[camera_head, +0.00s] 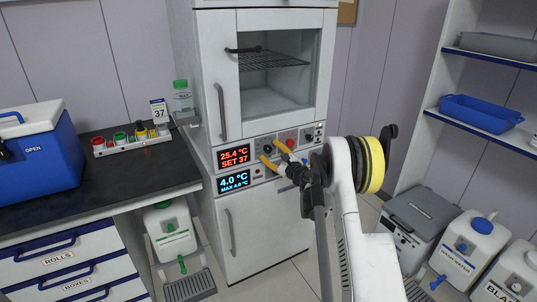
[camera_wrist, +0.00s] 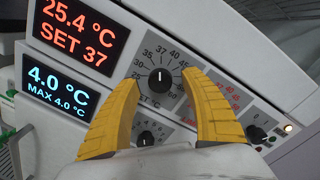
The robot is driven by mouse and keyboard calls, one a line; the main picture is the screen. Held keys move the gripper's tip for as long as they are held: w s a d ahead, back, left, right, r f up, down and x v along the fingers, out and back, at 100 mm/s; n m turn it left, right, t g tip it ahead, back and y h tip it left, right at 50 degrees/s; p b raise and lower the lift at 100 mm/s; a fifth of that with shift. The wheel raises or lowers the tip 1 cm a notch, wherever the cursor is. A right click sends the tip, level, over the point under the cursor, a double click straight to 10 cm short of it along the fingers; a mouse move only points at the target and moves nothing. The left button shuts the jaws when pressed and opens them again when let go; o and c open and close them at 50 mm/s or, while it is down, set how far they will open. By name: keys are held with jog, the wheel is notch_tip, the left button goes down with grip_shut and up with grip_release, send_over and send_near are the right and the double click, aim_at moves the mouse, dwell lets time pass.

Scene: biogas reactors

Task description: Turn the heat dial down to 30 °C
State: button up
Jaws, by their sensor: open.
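The heat dial (camera_wrist: 160,80) is a black knob with a white pointer line and a scale of numbers around it. In the wrist view its pointer is roughly upright in the tilted picture, near the 37 mark. In the head view the dial (camera_head: 266,147) shows on the incubator panel beside my fingers. The red display (camera_wrist: 72,30) reads 25.4 °C and SET 37; it also shows in the head view (camera_head: 234,157). My gripper (camera_wrist: 158,84) has yellow fingers, open, one on each side of the dial. I cannot tell whether they touch it. In the head view my gripper (camera_head: 270,153) is at the panel.
A blue display (camera_wrist: 59,86) reads 4.0 °C, MAX 4.0 °C. A smaller black knob (camera_wrist: 146,138) sits below the heat dial, and another knob (camera_wrist: 257,133) is to the right. The glass-fronted door (camera_head: 275,75) above is shut. A dark bench (camera_head: 120,165) stands left.

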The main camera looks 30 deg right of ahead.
jog(key=shift+w, duration=0.7)
grip_shut()
jog(key=shift+n, duration=0.3)
jog(key=n, duration=0.5)
jog(key=shift+a, duration=0.1)
jog(key=n, duration=0.5)
jog(key=shift+n+g+h, duration=0.3)
jog(key=shift+n, duration=0.1)
